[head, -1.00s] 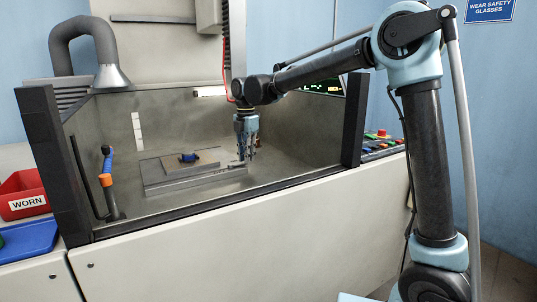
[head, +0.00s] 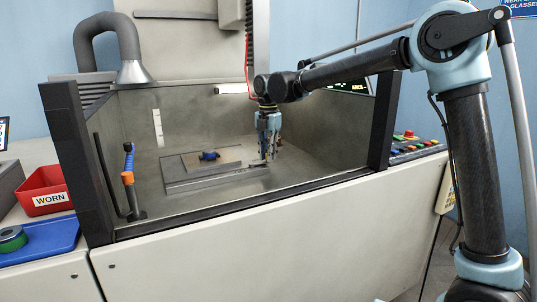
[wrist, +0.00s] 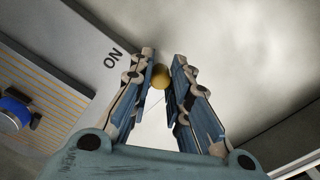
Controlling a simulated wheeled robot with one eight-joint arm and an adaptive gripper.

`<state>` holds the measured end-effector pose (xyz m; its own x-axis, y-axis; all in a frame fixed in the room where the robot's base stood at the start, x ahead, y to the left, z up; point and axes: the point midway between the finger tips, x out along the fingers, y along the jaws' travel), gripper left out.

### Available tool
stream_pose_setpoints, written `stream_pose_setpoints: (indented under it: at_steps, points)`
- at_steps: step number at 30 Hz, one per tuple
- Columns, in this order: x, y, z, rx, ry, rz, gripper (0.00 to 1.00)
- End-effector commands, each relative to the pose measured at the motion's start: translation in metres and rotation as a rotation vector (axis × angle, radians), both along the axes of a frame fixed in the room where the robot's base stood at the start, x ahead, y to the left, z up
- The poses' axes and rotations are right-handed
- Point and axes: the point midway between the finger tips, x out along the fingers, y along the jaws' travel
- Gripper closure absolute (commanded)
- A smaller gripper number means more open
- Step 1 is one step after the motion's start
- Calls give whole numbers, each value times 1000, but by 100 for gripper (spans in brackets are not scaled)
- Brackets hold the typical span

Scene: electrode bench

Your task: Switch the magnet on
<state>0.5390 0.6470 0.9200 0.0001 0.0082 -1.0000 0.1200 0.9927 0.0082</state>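The magnet is a flat grey plate (head: 215,183) on the floor of the tank in the head view. In the wrist view, its edge carries an "ON" mark (wrist: 113,57). A small brass-coloured ball knob (wrist: 160,76) shows between the fingertips in the wrist view. My gripper (wrist: 164,72) has its fingers apart, one on each side of the knob. The left finger is close to the knob, and whether it touches is unclear. In the head view my gripper (head: 268,158) points down at the plate's right end and hides the knob.
A workpiece with a blue part (head: 209,156) lies on the plate. The tank's front rim (head: 240,203) and dark posts stand around it. An orange-and-blue nozzle (head: 128,178) stands at left. A red "WORN" bin (head: 45,180) and blue tray (head: 45,245) are outside, left; a button panel (head: 415,148) right.

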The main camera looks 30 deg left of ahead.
Motion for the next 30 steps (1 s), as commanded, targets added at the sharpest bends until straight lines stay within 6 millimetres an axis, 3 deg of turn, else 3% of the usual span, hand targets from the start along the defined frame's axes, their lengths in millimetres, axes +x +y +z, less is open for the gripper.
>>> stream_pose_setpoints:
  at_steps: [3,16,30]
  points:
    - [3,0,1,2,-3,-3,63]
    - [1,0,8,1,-1,-2,63]
    - [3,-1,90,1,-1,-2,63]
